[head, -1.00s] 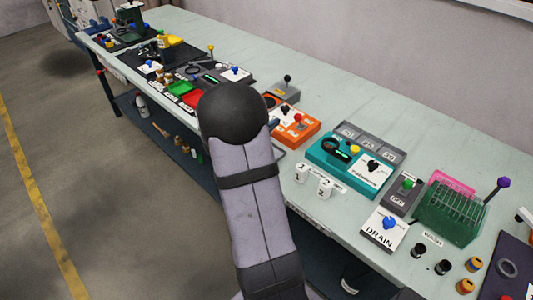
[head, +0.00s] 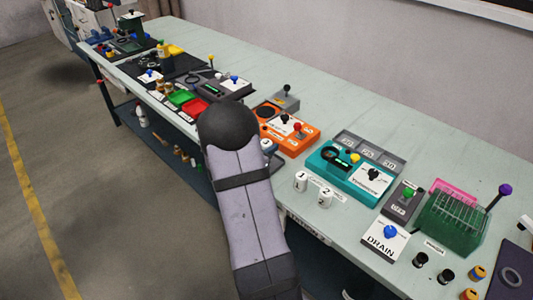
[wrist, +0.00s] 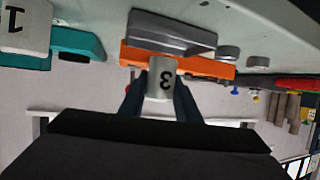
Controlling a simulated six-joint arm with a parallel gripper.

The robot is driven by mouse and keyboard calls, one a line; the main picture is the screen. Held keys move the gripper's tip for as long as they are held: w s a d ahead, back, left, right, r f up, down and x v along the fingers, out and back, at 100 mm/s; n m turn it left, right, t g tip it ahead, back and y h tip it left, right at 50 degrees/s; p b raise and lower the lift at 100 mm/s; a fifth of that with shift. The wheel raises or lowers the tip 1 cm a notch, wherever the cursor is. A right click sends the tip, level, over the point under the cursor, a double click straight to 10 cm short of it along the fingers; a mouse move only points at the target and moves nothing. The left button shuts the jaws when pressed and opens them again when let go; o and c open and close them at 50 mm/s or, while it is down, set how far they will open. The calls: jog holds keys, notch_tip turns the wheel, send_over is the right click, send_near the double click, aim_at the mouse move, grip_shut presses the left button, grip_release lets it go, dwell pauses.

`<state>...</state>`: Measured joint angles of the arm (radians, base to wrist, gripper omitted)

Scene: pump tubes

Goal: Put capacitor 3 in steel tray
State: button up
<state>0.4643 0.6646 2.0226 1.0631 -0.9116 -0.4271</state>
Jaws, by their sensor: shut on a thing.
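Capacitor 3 (wrist: 162,79) is a white cylinder marked 3, the digit upside down in the wrist view. My gripper (wrist: 160,98) is shut on it, one dark finger on each side. In the head view my arm hides both gripper and capacitor. A grey, shallow, tray-like thing (wrist: 172,31) lies just beyond the capacitor in the wrist view, beside the orange device (wrist: 205,65). It may be the steel tray, but I cannot be sure. In the head view my arm covers most of that spot.
White cylinders 1 (head: 300,181) and 2 (head: 325,198) stand in front of the teal device (head: 352,172). A grey compartment tray (head: 370,150) lies behind it. The green rack (head: 452,222) and DRAIN card (head: 385,238) are at right. The bench's back strip is clear.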

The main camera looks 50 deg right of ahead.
jog(key=shift+f, duration=1.45)
jog(key=shift+f, duration=0.15)
jog(key=o, duration=1.1)
jog(key=shift+a+r, duration=0.15)
jog(key=shift+r, duration=0.1)
jog(key=v, duration=1.1)
jog(key=shift+s+a+r, duration=0.1)
jog(key=shift+a+r, duration=0.1)
jog(key=shift+a, duration=0.05)
